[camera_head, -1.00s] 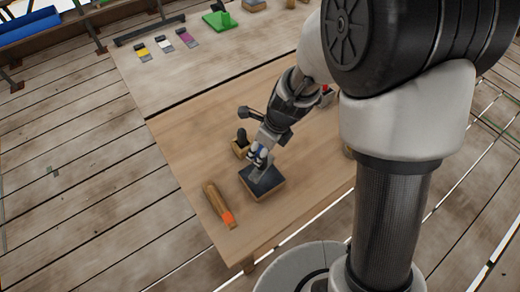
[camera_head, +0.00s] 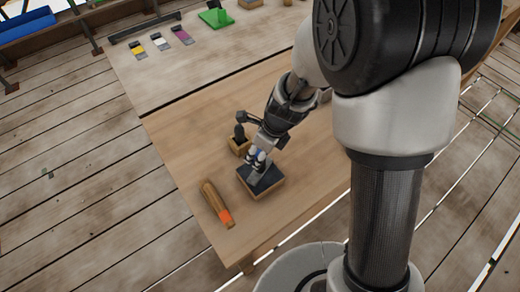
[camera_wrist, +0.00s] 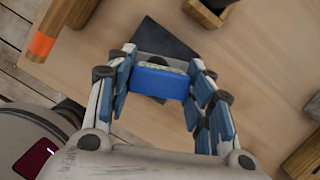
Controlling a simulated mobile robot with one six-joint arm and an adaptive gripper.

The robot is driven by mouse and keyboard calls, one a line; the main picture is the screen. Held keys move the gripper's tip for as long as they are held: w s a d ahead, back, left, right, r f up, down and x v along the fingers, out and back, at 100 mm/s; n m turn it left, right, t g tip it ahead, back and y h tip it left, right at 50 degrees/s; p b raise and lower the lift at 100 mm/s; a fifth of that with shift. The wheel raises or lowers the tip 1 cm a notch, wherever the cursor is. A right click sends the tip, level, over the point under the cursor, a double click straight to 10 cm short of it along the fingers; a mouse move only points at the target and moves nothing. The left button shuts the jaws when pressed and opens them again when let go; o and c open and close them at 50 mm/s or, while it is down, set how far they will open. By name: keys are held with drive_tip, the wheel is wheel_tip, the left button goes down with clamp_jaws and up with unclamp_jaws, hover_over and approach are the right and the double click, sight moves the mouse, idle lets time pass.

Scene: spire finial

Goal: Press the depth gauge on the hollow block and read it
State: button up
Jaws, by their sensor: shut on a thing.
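My gripper (camera_head: 258,160) points down over a wooden block with a dark top (camera_head: 262,188). In the wrist view my gripper (camera_wrist: 160,88) is closed on a blue piece (camera_wrist: 158,84) with a grey part and dark round spot behind it, seemingly the depth gauge. In the head view a grey part of it (camera_head: 259,174) reaches down to the dark top. I cannot tell whether it presses on it. The dark top also shows in the wrist view (camera_wrist: 182,40). I cannot see the block's hollow or any reading.
A small wooden block with a dark knob (camera_head: 239,143) stands just behind. Yellow, white and purple pieces (camera_head: 160,42) and a green object (camera_head: 216,17) are farther back.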

drive_tip(key=shift+f, duration=0.3)
drive_tip(key=o, duration=1.2)
drive_tip(key=shift+o, duration=0.2)
